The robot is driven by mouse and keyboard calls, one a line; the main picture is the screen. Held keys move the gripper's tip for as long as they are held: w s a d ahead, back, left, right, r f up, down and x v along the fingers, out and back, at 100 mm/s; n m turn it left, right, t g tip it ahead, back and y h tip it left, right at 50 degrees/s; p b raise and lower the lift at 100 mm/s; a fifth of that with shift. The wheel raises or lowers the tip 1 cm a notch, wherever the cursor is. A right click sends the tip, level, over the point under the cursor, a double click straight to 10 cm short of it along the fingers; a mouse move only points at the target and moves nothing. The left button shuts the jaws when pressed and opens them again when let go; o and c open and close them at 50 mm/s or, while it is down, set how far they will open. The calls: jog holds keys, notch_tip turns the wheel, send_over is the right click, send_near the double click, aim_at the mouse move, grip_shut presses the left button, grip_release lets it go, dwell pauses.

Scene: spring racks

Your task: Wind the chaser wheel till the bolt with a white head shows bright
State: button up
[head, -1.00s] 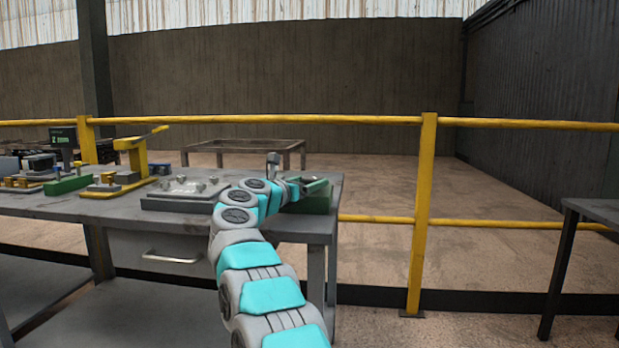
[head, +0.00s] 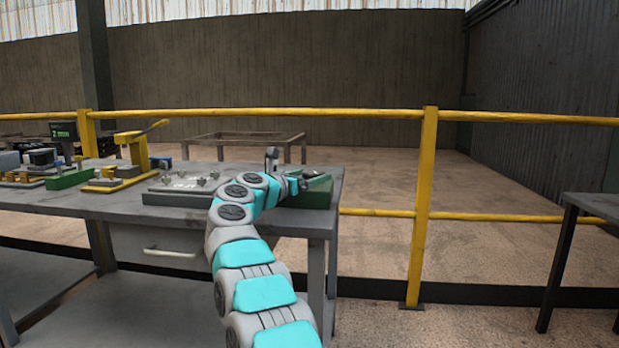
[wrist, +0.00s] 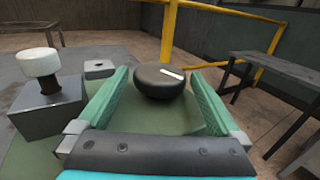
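A dark round wheel (wrist: 160,83) with a white mark on its top shows in the wrist view, just beyond and between my fingertips. My gripper (wrist: 160,72) is open, one green finger on each side of the wheel, with small gaps seeming to remain. To its left, a bolt with a white head (wrist: 38,63) and a dark, rusty-looking neck stands upright on a grey block (wrist: 48,112). Its head looks matte off-white. In the head view, my gripper (head: 296,184) is small, over the green base (head: 318,196) at the bench's right end; the wheel cannot be made out there.
The grey bench (head: 60,202) carries a plate with several bolts (head: 185,188), a yellow lever press (head: 138,150) and a green block (head: 68,179) to the left. A yellow railing (head: 425,200) runs behind the bench.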

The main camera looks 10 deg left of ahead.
jog(key=shift+s, duration=0.1)
jog(key=b+v, duration=0.3)
jog(key=v, duration=0.4)
jog(key=shift+s+a, duration=0.25)
